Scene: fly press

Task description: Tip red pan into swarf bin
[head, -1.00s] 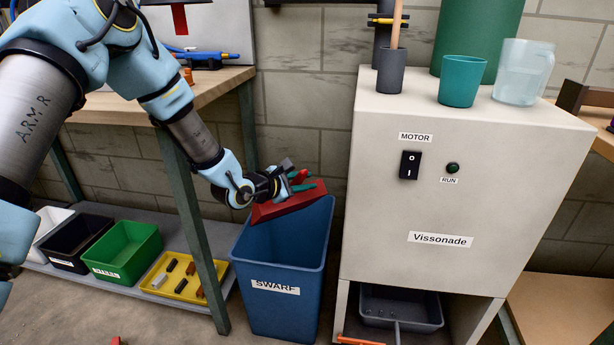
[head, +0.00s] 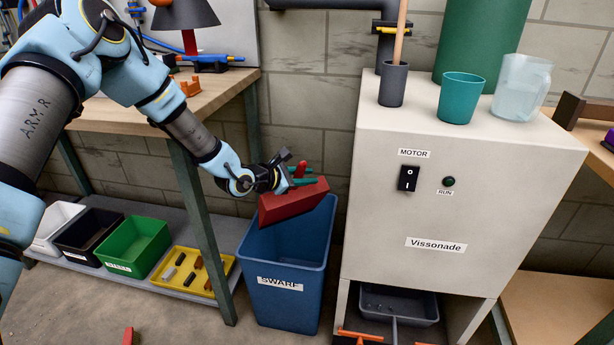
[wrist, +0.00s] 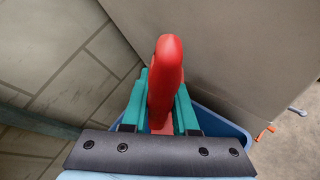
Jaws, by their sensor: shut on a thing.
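The red pan (head: 294,202) is steeply tilted above the blue swarf bin (head: 284,285), near the top of its opening. A broad red face of the pan is toward the head camera, so its inside is hidden. My gripper (head: 300,176) is shut on the pan's handle. In the wrist view, the red handle (wrist: 164,78) stands between the teal fingers of my gripper (wrist: 160,108). The bin's blue rim (wrist: 228,132) shows below them. The bin stands upright on the floor, and its contents are not visible.
The pale Vissonade cabinet (head: 432,205) stands close to the bin's right, with a cup and a jug on top. A workbench (head: 220,92) is at left. Its lower shelf holds a green bin (head: 135,246) and a yellow tray (head: 193,283). A red block (head: 127,336) lies on the floor.

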